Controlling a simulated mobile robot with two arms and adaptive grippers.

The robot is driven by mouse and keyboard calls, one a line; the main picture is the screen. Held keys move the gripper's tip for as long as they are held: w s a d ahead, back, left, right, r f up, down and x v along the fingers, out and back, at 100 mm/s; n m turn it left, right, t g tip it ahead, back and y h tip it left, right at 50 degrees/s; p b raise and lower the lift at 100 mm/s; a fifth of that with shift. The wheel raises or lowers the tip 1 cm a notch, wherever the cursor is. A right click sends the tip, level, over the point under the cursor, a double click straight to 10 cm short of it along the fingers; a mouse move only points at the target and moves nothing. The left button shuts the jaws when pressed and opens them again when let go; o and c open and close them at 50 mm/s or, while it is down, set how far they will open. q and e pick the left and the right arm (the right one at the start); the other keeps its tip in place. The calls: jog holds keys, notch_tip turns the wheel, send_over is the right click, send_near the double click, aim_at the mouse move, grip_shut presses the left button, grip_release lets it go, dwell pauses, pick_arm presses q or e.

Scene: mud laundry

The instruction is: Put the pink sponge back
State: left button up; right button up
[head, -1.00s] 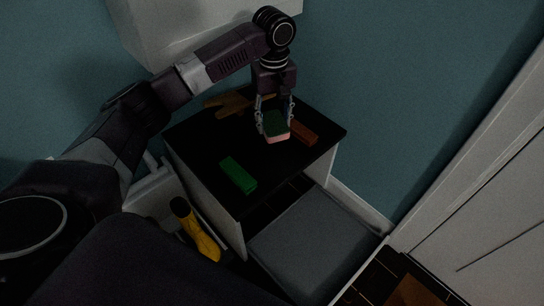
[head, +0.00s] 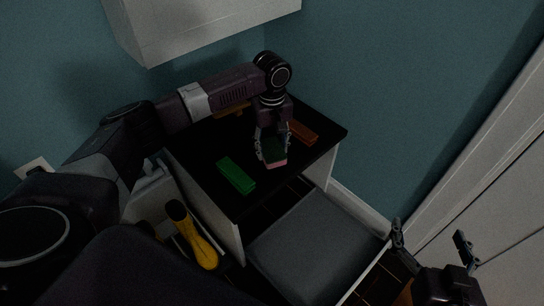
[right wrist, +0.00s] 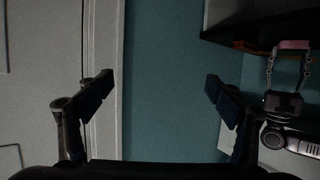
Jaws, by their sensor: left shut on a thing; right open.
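I cannot tell whether the sponge touches the top. In the right wrist view the pink sponge (right wrist: 293,44) shows at the right edge in my left gripper (right wrist: 289,60). My right gripper (head: 432,239) is open and empty at the lower right, apart from the cabinet; its fingers also show in the right wrist view (right wrist: 158,88).
A green block (head: 236,175) lies left of the sponge and an orange-brown block (head: 302,132) behind it to the right. A tan item (head: 232,109) lies at the back, partly hidden by my arm. A yellow-and-black object (head: 195,240) stands left of the cabinet. A grey surface (head: 310,245) lies in front.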

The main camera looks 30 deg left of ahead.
aim_at(272, 149)
pick_arm(q)
notch_tip(272, 149, down, 4)
jog(key=shift+r+b, duration=0.25)
jog(key=shift+b, duration=0.35)
pick_arm(e)
notch_tip(272, 149, up, 6)
jog(key=w+a+t+y, duration=0.1)
jog(key=t, duration=0.2)
jog(key=shift+w+a+r, duration=0.15)
jog(key=shift+w+r, duration=0.1)
jog(key=shift+w, duration=0.15)
jog(key=shift+f, duration=0.1)
pick_arm(q)
jog(key=shift+f, duration=0.15)
pick_arm(e)
jog(key=shift+f, duration=0.45)
pick_arm(q)
jog(key=o, duration=1)
pick_arm(e)
jog(key=shift+s+f, duration=0.1)
jog(key=shift+f, duration=0.1)
